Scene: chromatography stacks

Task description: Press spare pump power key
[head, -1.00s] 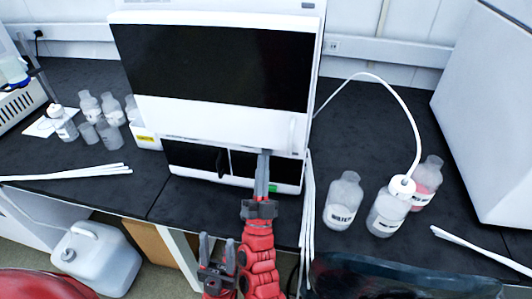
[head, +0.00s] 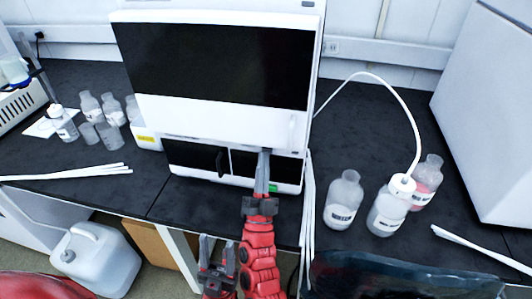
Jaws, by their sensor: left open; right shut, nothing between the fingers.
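The white chromatography stack (head: 215,122) stands on the black bench, with a dark upper panel and a lower module with dark windows (head: 196,157). A small green mark (head: 273,188) shows at the bottom right of the lower module. I cannot make out which part is the power key. My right gripper (head: 264,153) is shut and empty, its fingertips at the front of the lower module near its top edge. I cannot tell whether they touch it. My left gripper (head: 217,240) is open and empty, low in front of the bench edge.
A bottle labelled water (head: 343,200), a capped bottle (head: 388,208) with a white tube and a pink-filled bottle (head: 427,180) stand right of the stack. Several small bottles (head: 91,106) stand left. A white jug (head: 98,262) is below the bench.

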